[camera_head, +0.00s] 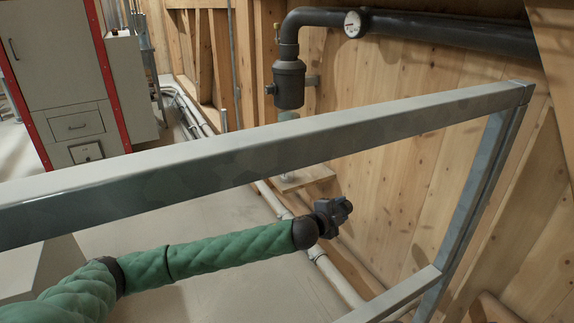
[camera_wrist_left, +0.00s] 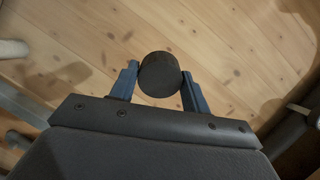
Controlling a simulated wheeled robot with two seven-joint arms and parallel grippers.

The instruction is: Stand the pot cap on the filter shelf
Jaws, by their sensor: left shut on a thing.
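My left gripper (camera_head: 338,212) is at the end of the green arm, below the grey metal rail in the head view. In the left wrist view, its two blue fingers (camera_wrist_left: 160,88) are shut on a dark round pot cap (camera_wrist_left: 160,75), one finger on each side. In the head view the cap cannot be told apart from the dark gripper. A dark pot-shaped filter housing (camera_head: 289,84) hangs from the black pipe. A small wooden shelf (camera_head: 303,178) is on the wall below it, partly hidden by the rail. My right gripper is not in view.
A grey metal frame rail (camera_head: 250,150) crosses in front of the arm, with an upright (camera_head: 470,200) at the right. A black pipe with a gauge (camera_head: 353,24) runs along the wooden wall. White pipes (camera_head: 335,278) run low by the wall. A cabinet (camera_head: 65,75) stands at the back left.

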